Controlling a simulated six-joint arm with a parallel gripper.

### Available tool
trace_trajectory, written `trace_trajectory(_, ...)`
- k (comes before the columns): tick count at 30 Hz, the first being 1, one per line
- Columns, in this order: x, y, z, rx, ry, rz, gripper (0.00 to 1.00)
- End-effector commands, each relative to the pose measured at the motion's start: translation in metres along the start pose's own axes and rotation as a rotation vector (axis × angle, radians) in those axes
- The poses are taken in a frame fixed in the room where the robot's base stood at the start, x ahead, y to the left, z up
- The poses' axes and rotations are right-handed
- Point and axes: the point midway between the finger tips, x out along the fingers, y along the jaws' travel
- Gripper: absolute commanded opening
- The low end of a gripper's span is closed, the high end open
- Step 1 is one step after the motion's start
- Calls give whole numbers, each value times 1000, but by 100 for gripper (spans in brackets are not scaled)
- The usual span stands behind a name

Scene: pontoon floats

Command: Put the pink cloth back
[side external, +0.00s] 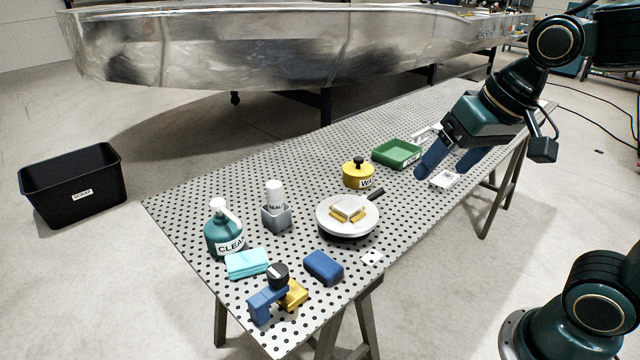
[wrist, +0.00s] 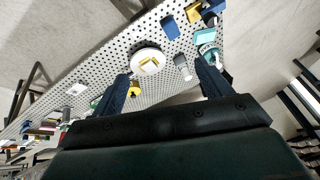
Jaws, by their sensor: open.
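I see no pink cloth in either view; the only cloth that shows is a folded turquoise one (side external: 246,263), lying in front of the teal cleaner bottle (side external: 222,233) near the table's near left end. It also shows in the wrist view (wrist: 204,36). My gripper (side external: 447,168) is above the right part of the perforated table, its two dark blue fingers apart with nothing between them. In the wrist view my gripper (wrist: 163,76) also shows open and empty, well away from the turquoise cloth.
A white plate (side external: 330,212) with yellow-and-white pieces, a yellow pot (side external: 357,175), a green tray (side external: 397,152), a grey holder with a white-capped bottle (side external: 276,215), a blue block (side external: 323,267) and a blue clamp-like tool (side external: 266,305) crowd the table. A black scrap bin (side external: 72,190) stands on the floor.

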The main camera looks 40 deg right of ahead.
Motion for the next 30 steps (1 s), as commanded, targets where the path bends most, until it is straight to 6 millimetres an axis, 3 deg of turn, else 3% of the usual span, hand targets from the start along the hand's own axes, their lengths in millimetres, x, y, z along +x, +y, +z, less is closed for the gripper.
trace_trajectory(6,-10,23,39,-200,38,25,77)
trace_trajectory(10,-12,31,53,-275,48,37,77)
trace_trajectory(30,-12,35,59,-314,51,43,77)
